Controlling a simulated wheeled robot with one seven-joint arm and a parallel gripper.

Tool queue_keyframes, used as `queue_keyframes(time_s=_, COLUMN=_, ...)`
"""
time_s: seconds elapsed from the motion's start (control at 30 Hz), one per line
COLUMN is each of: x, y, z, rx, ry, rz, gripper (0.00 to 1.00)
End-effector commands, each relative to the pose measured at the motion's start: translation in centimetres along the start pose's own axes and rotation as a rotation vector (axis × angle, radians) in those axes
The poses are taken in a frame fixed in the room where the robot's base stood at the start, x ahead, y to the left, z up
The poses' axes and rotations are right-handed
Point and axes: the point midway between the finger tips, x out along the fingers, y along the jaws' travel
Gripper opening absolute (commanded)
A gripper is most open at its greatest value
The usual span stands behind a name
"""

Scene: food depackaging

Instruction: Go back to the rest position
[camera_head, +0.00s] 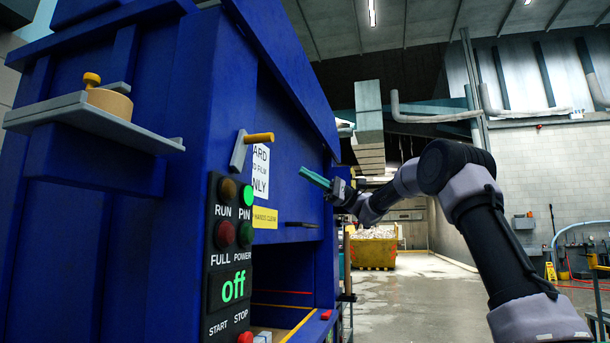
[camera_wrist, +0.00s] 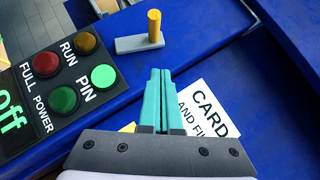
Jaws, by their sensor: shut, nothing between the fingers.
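My gripper (camera_head: 317,180) is at the end of my raised arm, in front of the blue machine (camera_head: 140,220) and a little right of its control panel in the head view. Its teal fingers (camera_wrist: 161,98) are shut together with nothing between them. In the wrist view the fingers point toward the blue front and partly cover the white card sign (camera_wrist: 207,108). The gripper appears apart from the machine; the exact gap cannot be told.
The control panel (camera_head: 229,255) reads "off", with the PIN and POWER lamps green. A yellow-handled lever (camera_head: 257,138) sticks out above it. A grey shelf (camera_head: 75,110) juts out at left. The open bay (camera_head: 285,275) lies below. Floor (camera_head: 430,300) at right is clear toward a yellow bin (camera_head: 373,254).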

Motion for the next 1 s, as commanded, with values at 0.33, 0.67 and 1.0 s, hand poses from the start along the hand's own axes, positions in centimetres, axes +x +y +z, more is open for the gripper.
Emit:
queue_keyframes(time_s=0.33, x=0.1, y=0.1, z=0.0, rx=0.000, ry=0.003, rz=0.003, gripper=0.00)
queue_keyframes(time_s=0.67, x=3.8, y=9.8, z=1.9, rx=-0.001, ry=0.325, rz=0.360, gripper=0.00)
queue_keyframes(time_s=1.0, x=-3.2, y=24.4, z=8.2, rx=-0.121, ry=0.867, rz=0.885, gripper=0.00)
